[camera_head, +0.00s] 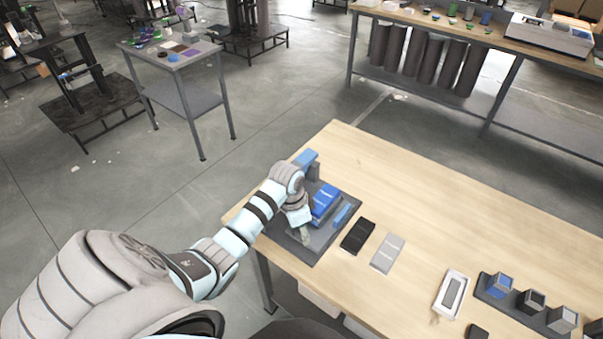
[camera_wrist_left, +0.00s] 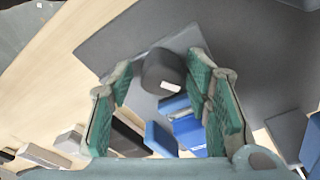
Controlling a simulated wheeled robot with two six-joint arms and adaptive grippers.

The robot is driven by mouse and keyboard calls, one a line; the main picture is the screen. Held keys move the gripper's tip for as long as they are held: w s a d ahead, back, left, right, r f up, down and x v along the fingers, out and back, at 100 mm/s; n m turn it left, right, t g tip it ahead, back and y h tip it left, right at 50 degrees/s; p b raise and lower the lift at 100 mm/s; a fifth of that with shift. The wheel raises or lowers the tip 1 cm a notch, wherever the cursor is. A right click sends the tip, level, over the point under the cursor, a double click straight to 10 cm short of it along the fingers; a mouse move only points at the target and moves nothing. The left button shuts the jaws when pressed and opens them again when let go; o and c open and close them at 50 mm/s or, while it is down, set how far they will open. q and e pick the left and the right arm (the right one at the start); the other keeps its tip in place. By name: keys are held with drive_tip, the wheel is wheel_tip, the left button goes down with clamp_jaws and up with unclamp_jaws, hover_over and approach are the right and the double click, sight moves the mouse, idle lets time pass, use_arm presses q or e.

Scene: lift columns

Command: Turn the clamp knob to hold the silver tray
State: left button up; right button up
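A dark grey clamp knob (camera_wrist_left: 163,72) with a small white mark shows in the left wrist view. My left gripper (camera_wrist_left: 160,85) is open, its green-padded fingers on either side of the knob with a visible gap at the left. In the head view my left gripper (camera_head: 303,232) is over a dark grey base plate (camera_head: 318,246), mostly hidden by its own wrist. The fixture there has blue blocks (camera_head: 325,202) and a blue bar (camera_head: 343,214). A silver tray (camera_head: 388,253) lies flat on the table, right of a black tray (camera_head: 358,235). My right gripper is not in view.
On the wooden table (camera_head: 440,220) are a white framed piece (camera_head: 451,294) and a dark rack (camera_head: 510,302) with several cubes. The table's far middle is clear. A small side table (camera_head: 172,56) and a long bench (camera_head: 430,30) stand beyond.

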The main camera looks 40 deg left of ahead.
use_arm(q)
drive_tip(key=shift+r, duration=3.5)
drive_tip(key=shift+a, duration=0.15)
